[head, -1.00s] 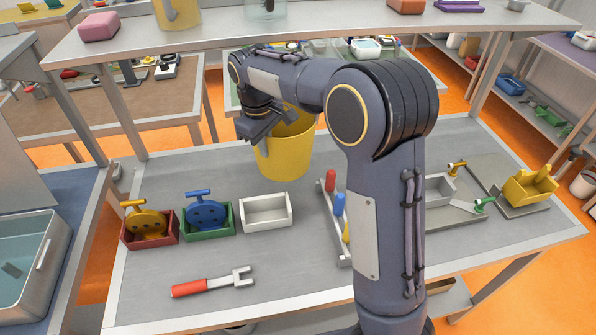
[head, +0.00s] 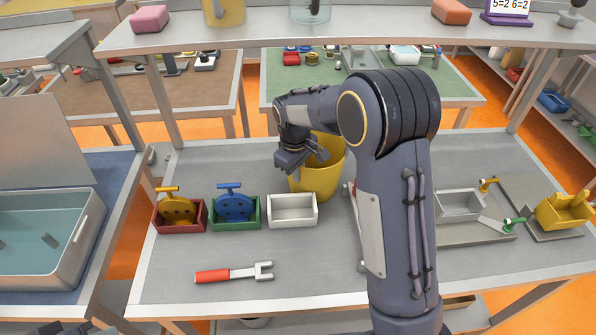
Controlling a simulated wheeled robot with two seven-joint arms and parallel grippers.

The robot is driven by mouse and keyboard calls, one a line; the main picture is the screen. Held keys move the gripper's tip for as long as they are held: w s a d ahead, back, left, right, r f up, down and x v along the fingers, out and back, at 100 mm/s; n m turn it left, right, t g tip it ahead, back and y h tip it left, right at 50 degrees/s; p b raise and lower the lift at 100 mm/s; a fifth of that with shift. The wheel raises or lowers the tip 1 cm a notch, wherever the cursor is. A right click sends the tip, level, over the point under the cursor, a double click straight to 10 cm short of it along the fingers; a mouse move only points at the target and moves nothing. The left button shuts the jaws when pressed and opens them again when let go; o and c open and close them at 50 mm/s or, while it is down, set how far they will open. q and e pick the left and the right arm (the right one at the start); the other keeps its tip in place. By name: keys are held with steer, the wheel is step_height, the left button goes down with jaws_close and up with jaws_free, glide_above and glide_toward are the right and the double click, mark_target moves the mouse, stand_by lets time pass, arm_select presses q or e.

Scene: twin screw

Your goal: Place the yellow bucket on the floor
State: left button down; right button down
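The yellow bucket (head: 318,185) is upright over the grey worktable (head: 190,270), behind and right of the white open box. The frame does not make clear whether its base touches the tabletop. My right gripper (head: 312,154) is at the bucket's upper left rim. It appears shut on the rim, since bucket and gripper have shifted together; the finger contact is partly hidden. My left gripper is out of view. The orange floor (head: 120,245) shows in the gap between the left bench and the worktable.
Red, green and white boxes (head: 292,210) stand left of the bucket. A red-handled wrench (head: 234,273) lies in front. A grey tray and yellow container (head: 565,212) are at right. A shelf (head: 360,33) spans the back. A water basin (head: 45,245) is at left.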

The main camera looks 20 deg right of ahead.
steer(key=c, duration=1.7)
jaws_free()
